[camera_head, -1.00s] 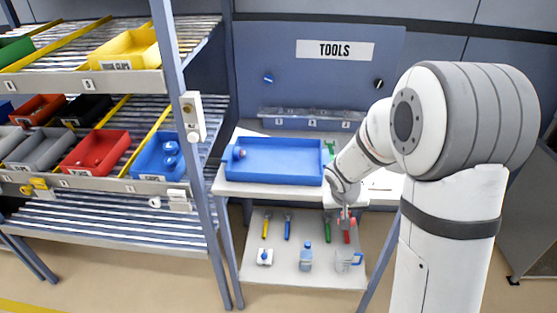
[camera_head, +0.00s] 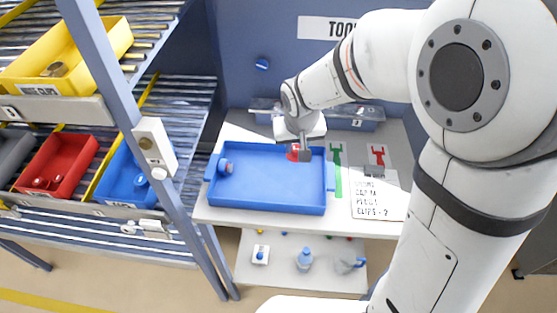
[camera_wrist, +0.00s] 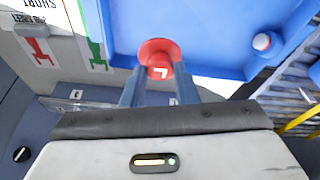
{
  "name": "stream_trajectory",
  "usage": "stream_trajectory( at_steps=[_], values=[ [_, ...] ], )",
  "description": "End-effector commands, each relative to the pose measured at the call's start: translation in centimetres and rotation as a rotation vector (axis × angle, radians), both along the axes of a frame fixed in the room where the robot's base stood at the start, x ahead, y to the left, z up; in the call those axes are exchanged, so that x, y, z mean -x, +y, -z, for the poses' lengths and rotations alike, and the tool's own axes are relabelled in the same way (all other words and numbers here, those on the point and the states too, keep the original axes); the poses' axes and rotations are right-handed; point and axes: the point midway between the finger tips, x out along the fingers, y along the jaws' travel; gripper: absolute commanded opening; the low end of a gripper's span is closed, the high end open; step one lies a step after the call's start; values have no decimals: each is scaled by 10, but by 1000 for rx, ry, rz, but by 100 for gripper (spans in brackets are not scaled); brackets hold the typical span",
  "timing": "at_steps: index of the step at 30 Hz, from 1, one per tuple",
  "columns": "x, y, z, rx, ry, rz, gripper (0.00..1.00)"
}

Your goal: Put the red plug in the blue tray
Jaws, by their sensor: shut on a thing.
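The blue tray (camera_head: 262,207) lies on the white bench top in the head view, and its floor and wall also fill the top right of the wrist view (camera_wrist: 200,30). My gripper (camera_head: 296,154) is above the tray's far right part, pointing down. Its fingers are shut on the red plug (camera_wrist: 158,55), a round red piece with a white mark, held between the fingertips in the wrist view. In the head view the plug shows as a small red patch (camera_head: 291,152). I cannot tell whether the plug touches the tray.
Green (camera_head: 337,170) and red (camera_head: 378,154) tool outlines and a printed sheet (camera_head: 380,199) lie right of the tray. A rack post (camera_head: 115,95) stands left. The tray's middle is clear.

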Motion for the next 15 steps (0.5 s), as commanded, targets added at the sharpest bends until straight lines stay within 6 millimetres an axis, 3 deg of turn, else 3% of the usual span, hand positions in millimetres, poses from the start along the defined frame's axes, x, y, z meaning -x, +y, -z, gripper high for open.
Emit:
stream_trajectory(
  at_steps=[9,15],
  values=[
    [-1,-5,51,1,6,12,0],
    [-2,-8,71,1,5,18,0]
  ],
)
